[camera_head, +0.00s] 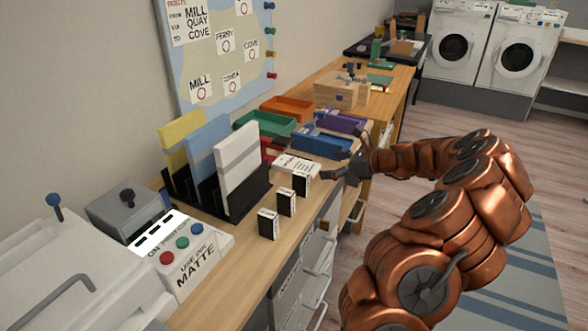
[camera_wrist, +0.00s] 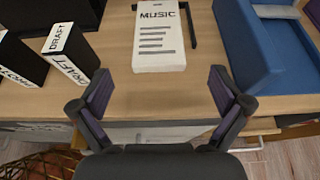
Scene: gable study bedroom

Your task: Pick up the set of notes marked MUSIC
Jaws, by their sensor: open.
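The set of notes marked MUSIC (camera_wrist: 158,50) is a white block with black lines under its title. It lies flat on the wooden desk in the upper middle of the wrist view. It also shows in the head view as a white block (camera_head: 292,163), its lettering too small to read there. My gripper (camera_wrist: 163,90) is open and empty, with its two dark fingers spread just short of the near end of the notes. In the head view my gripper (camera_head: 342,172) is at the desk's front edge, right of the notes.
Black-and-white blocks stand left of the notes, one marked DRAFT (camera_wrist: 60,42). A blue tray (camera_wrist: 250,50) is close on the right, and a dark bar (camera_wrist: 190,25) lies beside the notes. A black rack (camera_head: 235,205) holds upright folders. The desk's front edge is below my fingers.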

